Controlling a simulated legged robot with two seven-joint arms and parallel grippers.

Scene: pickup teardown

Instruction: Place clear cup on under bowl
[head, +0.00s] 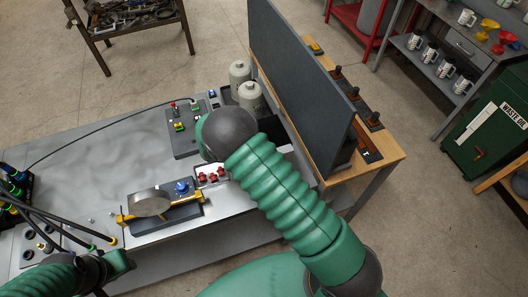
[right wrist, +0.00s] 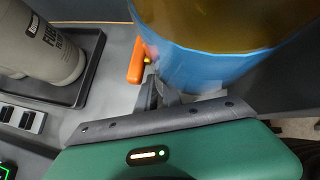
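In the right wrist view a large round blue vessel (right wrist: 205,68) with an amber-brown upper part fills the top, close in front of my right gripper (right wrist: 165,92). I cannot tell whether it is the clear cup or the bowl. The finger area lies at its lower edge, but whether the fingers grip it is unclear. In the head view my right arm hides the right gripper and what is in front of it. My left gripper (head: 118,264) is partly in view at the lower left, its fingers not clear. I cannot identify a clear cup or bowl in the head view.
Two grey bottles (head: 250,97) stand near a tall dark panel (head: 300,80). A fixture with a round disc (head: 150,203) sits at the bench front. Black cables lie at the left. An orange piece (right wrist: 137,62) is beside the vessel. The bench's left middle is clear.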

